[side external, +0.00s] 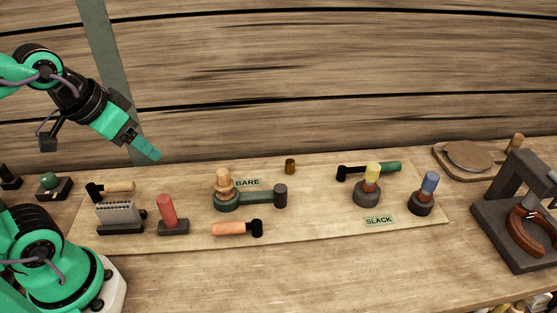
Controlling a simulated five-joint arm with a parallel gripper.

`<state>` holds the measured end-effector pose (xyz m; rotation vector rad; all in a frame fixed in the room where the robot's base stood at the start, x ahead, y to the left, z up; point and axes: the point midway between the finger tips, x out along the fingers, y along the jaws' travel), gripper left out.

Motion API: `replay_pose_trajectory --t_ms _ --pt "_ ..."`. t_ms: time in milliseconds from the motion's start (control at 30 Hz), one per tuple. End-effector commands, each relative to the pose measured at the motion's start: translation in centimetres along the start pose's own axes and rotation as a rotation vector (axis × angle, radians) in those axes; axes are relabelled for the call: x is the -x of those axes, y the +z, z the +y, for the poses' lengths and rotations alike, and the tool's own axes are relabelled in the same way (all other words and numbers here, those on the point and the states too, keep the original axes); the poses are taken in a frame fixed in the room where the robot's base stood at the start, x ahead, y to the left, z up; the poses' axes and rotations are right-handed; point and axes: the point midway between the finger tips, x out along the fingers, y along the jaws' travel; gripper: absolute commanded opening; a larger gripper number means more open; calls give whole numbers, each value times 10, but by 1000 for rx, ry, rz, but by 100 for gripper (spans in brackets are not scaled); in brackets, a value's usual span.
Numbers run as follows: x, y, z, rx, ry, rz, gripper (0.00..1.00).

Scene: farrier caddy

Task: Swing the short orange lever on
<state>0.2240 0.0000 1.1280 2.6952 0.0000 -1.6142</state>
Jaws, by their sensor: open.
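The short orange lever (231,229) lies low along the front of the wooden board, left of centre. Its orange handle points left and its black end block is at the right. My gripper (148,151) is open and empty, high above the back left of the board. It is well apart from the lever, up and to the left of it. The gap between its fingers is hard to see from this side.
A dark frame (490,222) stands right. The board's middle is fairly clear.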

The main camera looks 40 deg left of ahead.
Motion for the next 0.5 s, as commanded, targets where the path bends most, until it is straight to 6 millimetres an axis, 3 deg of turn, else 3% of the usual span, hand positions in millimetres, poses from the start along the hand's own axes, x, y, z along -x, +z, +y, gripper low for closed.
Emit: replay_pose_trajectory --t_ms 200,300,500 --pt "0 0 0 0 0 0 67" --pt "0 0 0 -1 0 -1 50" --pt "-3 -4 2 -22 5 -27 49"
